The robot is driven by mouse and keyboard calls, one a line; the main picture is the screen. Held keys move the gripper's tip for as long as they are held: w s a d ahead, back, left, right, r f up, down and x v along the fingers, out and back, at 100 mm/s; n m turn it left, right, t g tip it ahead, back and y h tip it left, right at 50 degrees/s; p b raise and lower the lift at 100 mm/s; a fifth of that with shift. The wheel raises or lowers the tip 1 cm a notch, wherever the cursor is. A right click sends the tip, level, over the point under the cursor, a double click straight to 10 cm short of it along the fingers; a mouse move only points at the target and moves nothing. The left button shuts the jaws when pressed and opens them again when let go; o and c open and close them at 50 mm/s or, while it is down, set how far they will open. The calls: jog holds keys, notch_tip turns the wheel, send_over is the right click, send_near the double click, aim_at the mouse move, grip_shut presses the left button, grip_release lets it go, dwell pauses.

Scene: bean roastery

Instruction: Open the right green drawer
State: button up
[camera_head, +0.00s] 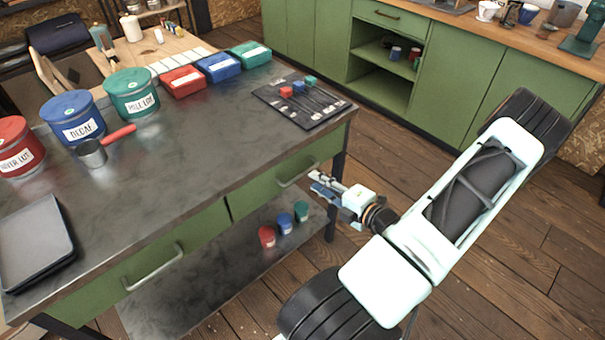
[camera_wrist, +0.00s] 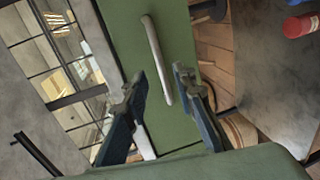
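The right green drawer (camera_head: 262,188) is in the front of the dark-topped workbench, its front looking flush with the bench. Its pale bar handle (camera_head: 298,175) is partly visible beside my gripper (camera_head: 322,188). In the wrist view the drawer front (camera_wrist: 176,125) fills the middle, and the handle (camera_wrist: 155,50) runs lengthwise up the picture. My gripper (camera_wrist: 160,88) is open, with one dark finger on each side of the handle's lower end in the picture. I cannot tell whether either finger touches it. The left green drawer (camera_head: 165,260) has a similar handle and looks closed.
Red, blue and green tins (camera_head: 285,224) stand on the bench's lower shelf (camera_head: 200,280). The benchtop (camera_head: 225,130) carries labelled tubs, boxes, a scoop and a dark mat (camera_head: 318,112). Green cabinets (camera_head: 430,110) line the back. Wooden floor (camera_head: 540,250) is open at right.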

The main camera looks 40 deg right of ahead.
aim_at(303, 173)
jog(key=x, duration=0.7)
grip_shut()
dwell(0.3)
